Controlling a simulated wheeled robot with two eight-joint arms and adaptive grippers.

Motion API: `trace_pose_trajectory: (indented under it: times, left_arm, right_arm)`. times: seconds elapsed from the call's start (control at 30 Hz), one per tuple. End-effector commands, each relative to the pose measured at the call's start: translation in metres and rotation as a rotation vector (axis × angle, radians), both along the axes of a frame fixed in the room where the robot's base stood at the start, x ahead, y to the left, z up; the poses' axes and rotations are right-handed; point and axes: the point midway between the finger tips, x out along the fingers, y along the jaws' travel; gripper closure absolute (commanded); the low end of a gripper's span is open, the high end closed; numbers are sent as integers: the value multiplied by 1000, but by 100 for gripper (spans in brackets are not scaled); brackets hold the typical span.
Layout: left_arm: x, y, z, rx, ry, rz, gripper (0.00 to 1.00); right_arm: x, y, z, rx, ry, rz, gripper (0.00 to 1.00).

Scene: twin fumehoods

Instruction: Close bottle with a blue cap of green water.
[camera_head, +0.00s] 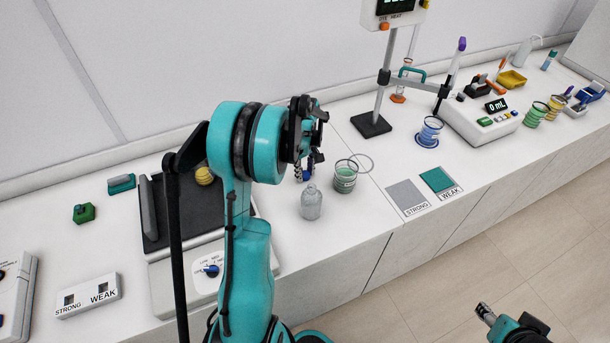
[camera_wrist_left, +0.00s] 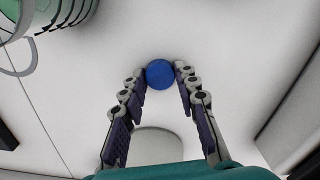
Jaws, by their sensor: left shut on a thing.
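My left gripper (camera_head: 306,160) is above the bench, behind the bottle in the head view. In the left wrist view its two fingertips (camera_wrist_left: 160,76) are shut on a round blue cap (camera_wrist_left: 160,74). A bit of blue shows below the gripper in the head view. A clear grey bottle (camera_head: 311,204) stands upright with no cap on its neck, apart from the gripper. I cannot make out green water in it. A glass beaker of green liquid (camera_head: 344,178) stands just right of it. My right gripper (camera_head: 485,313) is at the lower right, over the floor, its jaws unclear.
A hotplate (camera_head: 155,270) with a dark top is at the left. Grey and green STRONG/WEAK squares (camera_head: 408,196) lie to the right. A stand with a dark base (camera_head: 371,125) and a blue-tinted beaker (camera_head: 430,132) are beyond. The bench edge is near the bottle.

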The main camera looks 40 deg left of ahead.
Motion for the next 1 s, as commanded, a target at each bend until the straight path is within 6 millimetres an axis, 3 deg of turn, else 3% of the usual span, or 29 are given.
trace_pose_trajectory:
  times: [0.27,0.5,0.7,1.0]
  left_arm:
    - [0,0,12,0,0,0,78]
    - [0,0,61,0,0,0,78]
    - [0,0,92,0,0,0,78]
    - [0,0,100,0,0,0,78]
  right_arm:
    - [0,0,4,0,0,0,51]
    - [0,0,19,0,0,0,51]
    - [0,0,27,0,0,0,51]
    - [0,0,28,0,0,0,51]
